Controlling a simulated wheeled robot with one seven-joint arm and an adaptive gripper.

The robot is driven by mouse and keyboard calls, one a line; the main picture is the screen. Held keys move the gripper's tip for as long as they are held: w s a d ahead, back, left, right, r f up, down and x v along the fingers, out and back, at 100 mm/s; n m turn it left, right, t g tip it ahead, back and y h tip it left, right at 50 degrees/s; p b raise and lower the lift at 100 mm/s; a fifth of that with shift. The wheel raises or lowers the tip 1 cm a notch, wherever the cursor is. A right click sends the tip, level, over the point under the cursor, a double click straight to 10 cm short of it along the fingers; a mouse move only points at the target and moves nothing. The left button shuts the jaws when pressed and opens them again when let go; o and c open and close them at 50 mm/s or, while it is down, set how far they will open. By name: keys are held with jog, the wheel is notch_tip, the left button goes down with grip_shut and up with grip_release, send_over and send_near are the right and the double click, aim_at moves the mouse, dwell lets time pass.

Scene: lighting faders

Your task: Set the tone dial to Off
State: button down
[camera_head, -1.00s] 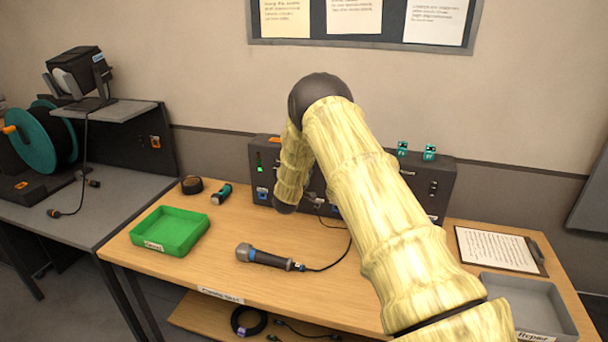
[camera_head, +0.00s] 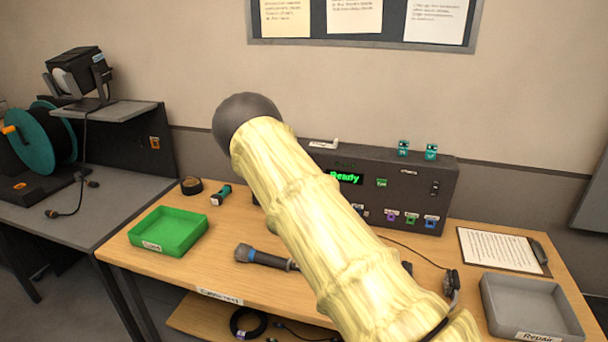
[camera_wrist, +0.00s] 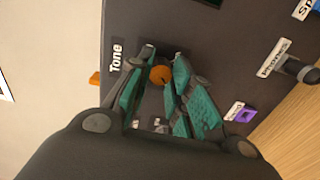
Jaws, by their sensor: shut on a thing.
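The tone dial (camera_wrist: 160,74) is an orange round knob beside a "Tone" label (camera_wrist: 116,57) on the dark panel, seen in the wrist view. My gripper (camera_wrist: 162,78) has teal-padded fingers on both sides of the dial and is shut on it. The fingers cover much of the area around the dial, and I cannot read its markings or setting. In the head view, the dark panel (camera_head: 400,175) stands at the back of the workbench with a green "Ready" display (camera_head: 345,178). My arm hides the panel's left part, the dial and my gripper there.
A microphone (camera_head: 262,257) lies on the workbench (camera_head: 225,260). A green tray (camera_head: 170,230) is at left, a grey repair tray (camera_head: 530,305) and a clipboard (camera_head: 500,250) at right. In the wrist view, a purple socket (camera_wrist: 245,115) and a plug in the "Phones" socket (camera_wrist: 298,70) are near my gripper.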

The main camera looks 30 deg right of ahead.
jog(key=shift+f, duration=0.1)
dwell(0.3)
jog(key=c, duration=1.3)
grip_release()
jog(key=shift+o, duration=0.2)
jog(key=v, duration=1.2)
